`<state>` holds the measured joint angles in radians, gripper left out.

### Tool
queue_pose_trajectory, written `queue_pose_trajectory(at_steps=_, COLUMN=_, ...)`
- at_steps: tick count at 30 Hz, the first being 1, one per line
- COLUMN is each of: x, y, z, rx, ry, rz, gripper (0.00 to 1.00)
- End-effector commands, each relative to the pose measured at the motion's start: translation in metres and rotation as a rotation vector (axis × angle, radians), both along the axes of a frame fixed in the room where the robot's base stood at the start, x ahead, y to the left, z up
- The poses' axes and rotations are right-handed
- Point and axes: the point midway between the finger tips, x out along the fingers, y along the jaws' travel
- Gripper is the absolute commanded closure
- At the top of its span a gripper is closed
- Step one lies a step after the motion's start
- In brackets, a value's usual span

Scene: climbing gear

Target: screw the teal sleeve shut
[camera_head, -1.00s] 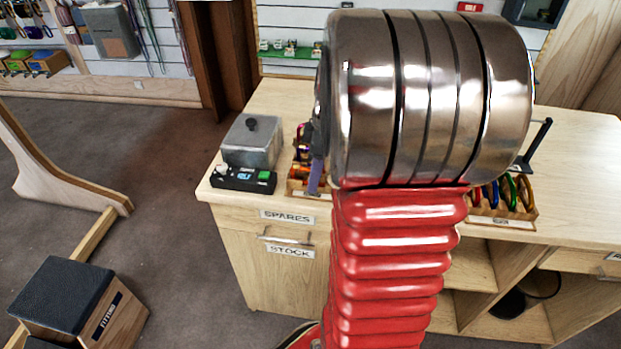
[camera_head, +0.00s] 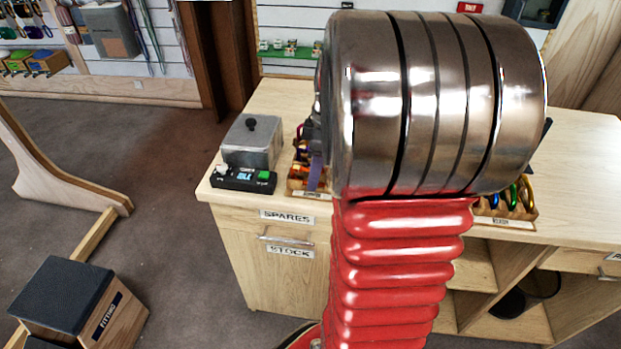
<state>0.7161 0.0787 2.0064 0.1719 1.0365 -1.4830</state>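I cannot make out the teal sleeve in this view. My own arm, a big steel joint on a red ribbed bellows, fills the middle and covers the centre of the wooden counter (camera_head: 275,105). My gripper is hidden behind that joint, so its fingers and anything in them do not show. A rack of coloured carabiners (camera_head: 515,198) stands on the counter just right of my arm, partly covered. Another small wooden rack (camera_head: 296,184) with coloured pieces and a purple strip (camera_head: 316,172) shows just left of the joint.
A grey lidded box (camera_head: 251,148) and a black control unit with a green button (camera_head: 244,179) stand at the counter's left end. A padded fitting stool (camera_head: 80,305) is on the floor at lower left. The counter's right part looks mostly clear.

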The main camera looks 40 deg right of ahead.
Motion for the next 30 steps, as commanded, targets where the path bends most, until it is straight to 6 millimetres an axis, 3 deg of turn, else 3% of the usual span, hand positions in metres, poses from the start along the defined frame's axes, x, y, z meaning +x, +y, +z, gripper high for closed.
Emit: queue_pose_trajectory(at_steps=30, x=0.000, y=0.000, z=0.016, rx=0.001, ry=0.001, rz=0.000, gripper=0.66)
